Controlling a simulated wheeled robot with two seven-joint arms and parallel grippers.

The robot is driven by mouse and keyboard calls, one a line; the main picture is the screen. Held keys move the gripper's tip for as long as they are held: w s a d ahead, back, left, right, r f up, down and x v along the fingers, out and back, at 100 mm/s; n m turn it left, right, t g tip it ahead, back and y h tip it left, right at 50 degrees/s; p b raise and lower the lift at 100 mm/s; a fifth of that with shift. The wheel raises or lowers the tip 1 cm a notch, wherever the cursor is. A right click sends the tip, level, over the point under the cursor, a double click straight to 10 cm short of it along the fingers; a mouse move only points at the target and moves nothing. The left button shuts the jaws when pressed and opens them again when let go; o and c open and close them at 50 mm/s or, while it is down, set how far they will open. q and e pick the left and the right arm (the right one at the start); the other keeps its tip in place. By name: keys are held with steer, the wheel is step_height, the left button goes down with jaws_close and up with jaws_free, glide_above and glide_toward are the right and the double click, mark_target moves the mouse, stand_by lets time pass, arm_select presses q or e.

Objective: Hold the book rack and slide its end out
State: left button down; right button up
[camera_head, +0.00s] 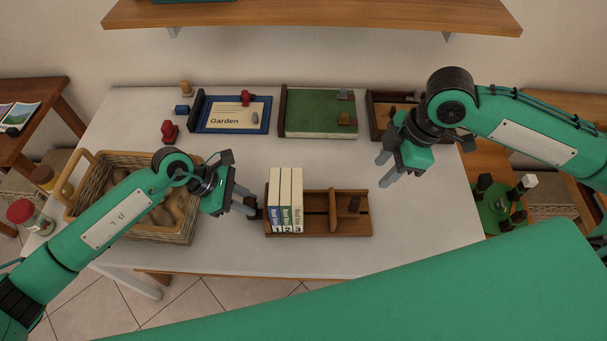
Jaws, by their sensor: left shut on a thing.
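The brown wooden book rack (330,227) lies near the front of the white table. Several white books with numbered spines (286,200) stand upright at its left end. The rack's sliding end (347,203) is an upright brown panel on the right part of the rack, with a dark slot along the base. My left gripper (252,206) is shut at the rack's left end; the exact grip is partly hidden by its fingers. My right gripper (385,170) is open and empty, above the table, behind and to the right of the sliding end.
A wicker basket (80,200) holding brown items stands to the left under my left arm. Behind are a "Garden" board (232,114), a green board (318,115) and a brown tray (377,125). The table right of the rack (425,225) is clear. A wooden shelf (310,15) hangs above.

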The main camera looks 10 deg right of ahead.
stand_by(0.4)
arm_select(q)
steer(key=c, duration=1.1)
jaws_free()
steer(key=v, duration=1.2)
